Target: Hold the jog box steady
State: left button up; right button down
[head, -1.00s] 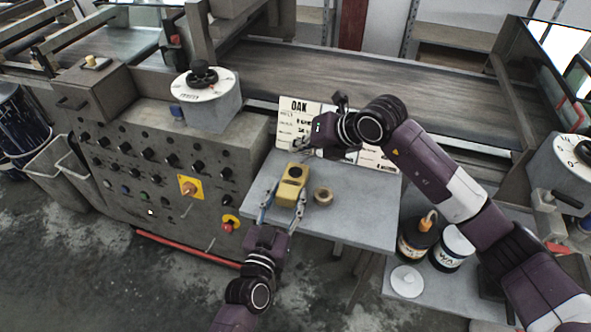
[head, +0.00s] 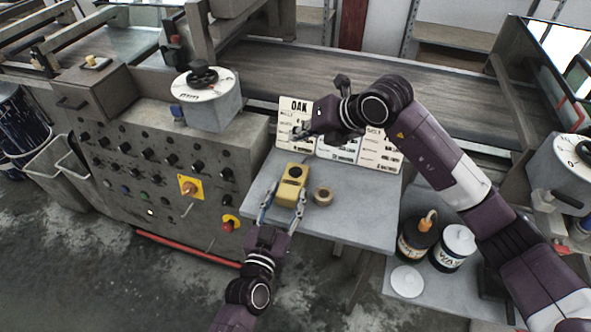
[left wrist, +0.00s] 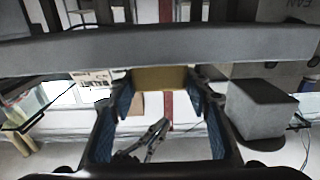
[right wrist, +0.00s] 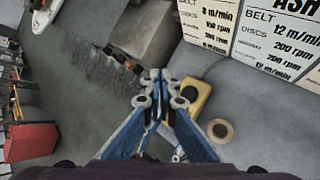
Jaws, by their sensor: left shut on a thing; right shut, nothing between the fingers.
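The jog box (head: 290,190) is a yellow box with a black round knob on top. It rests on the grey side table, near its left front part. It also shows as a yellow block in the left wrist view (left wrist: 158,78) and partly in the right wrist view (right wrist: 196,96), behind my finger. My left gripper (head: 282,211) is shut on the jog box from the table's front edge, a finger on each side. My right gripper (head: 303,136) is shut and empty, above the back of the table in front of the cards; its fingertips meet in the right wrist view (right wrist: 161,90).
A tan ring-shaped roll (head: 323,195) lies just right of the jog box. Printed cards (head: 377,152) stand at the table's back edge. The control panel (head: 150,165) is at left. A dark bottle (head: 416,238) and a white-lidded can (head: 455,245) stand lower right. The table's right part is clear.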

aim_at(298, 172)
jog(key=shift+f, duration=0.1)
jog(key=shift+f, duration=4.3)
jog(key=shift+f, duration=0.1)
jog(key=shift+f, duration=0.35)
jog(key=shift+f, duration=0.45)
jog(key=shift+r, duration=0.9)
jog(key=shift+r, duration=2.5)
